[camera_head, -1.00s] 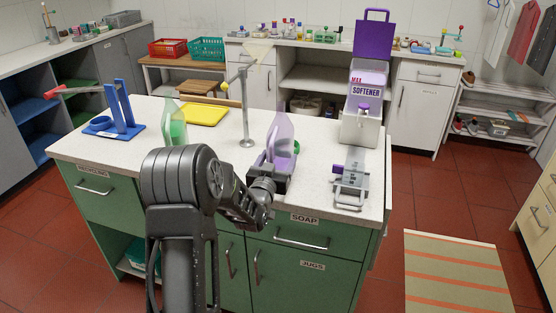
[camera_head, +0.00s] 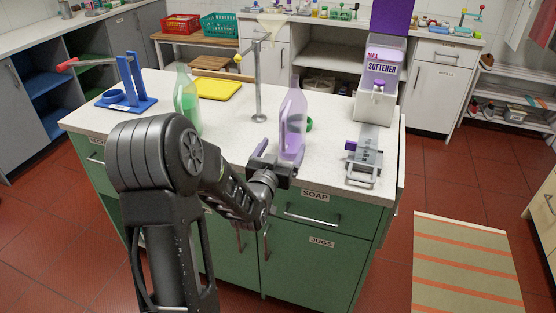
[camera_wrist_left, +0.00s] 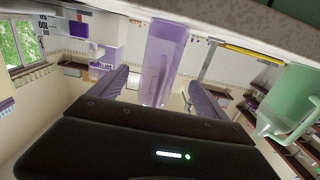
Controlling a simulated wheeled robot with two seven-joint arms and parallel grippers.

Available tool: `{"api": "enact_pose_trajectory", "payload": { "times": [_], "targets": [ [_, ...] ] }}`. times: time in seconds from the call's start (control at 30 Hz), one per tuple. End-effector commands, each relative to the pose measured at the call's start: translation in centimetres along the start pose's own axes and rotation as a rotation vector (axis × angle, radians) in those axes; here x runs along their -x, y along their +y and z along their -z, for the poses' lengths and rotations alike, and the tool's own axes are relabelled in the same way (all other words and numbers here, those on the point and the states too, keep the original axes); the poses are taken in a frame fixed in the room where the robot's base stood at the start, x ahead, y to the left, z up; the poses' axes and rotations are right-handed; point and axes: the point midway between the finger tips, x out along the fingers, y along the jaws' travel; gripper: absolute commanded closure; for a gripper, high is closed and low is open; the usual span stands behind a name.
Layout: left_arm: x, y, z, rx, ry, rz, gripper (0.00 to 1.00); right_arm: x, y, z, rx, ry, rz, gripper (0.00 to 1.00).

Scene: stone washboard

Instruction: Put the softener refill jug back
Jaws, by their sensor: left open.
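The translucent purple jug (camera_head: 291,125) stands upright near the front edge of the counter. It also shows in the left wrist view (camera_wrist_left: 165,62), between the two fingers and beyond the palm. My left gripper (camera_head: 273,165) is open, at the near side of the jug and low by its base; I cannot tell whether a finger touches it. The white and purple softener dispenser (camera_head: 378,95) stands at the counter's right. The drawer below is labelled SOAP, and the door below that JUGS (camera_head: 320,242). My right gripper is not in view.
A green jug (camera_head: 187,105) stands to the left, with a yellow tray (camera_head: 218,89) behind it. A thin tap post (camera_head: 258,90) rises mid-counter. A green ring (camera_head: 308,124) lies behind the purple jug, and a grey device (camera_head: 367,155) sits to its right.

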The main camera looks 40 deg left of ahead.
Motion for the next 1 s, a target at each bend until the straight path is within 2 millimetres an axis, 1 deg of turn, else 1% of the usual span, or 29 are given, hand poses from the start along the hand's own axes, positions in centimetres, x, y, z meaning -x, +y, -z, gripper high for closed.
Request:
{"api": "enact_pose_trajectory", "payload": {
  "times": [0.03, 0.1, 0.2, 0.3, 1.0],
  "targets": [
    [1.0, 0.0, -0.1, 0.002, 0.001, 0.0, 0.13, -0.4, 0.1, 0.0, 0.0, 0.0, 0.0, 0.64],
    [2.1, 0.0, -0.1, 0.002, 0.001, 0.001, 0.13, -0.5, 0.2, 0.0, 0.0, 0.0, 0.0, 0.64],
    [3.3, 0.0, 0.0, 0.0, 0.001, 0.001, 0.13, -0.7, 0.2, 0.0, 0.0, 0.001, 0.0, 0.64],
    [3.8, 0.0, -0.1, 0.0, 0.0, 0.0, 0.13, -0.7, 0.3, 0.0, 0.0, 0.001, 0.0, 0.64],
    [3.9, 0.0, 0.0, 0.0, 0.0, 0.0, 0.13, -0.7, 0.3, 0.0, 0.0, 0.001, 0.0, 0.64]
  ]
}}
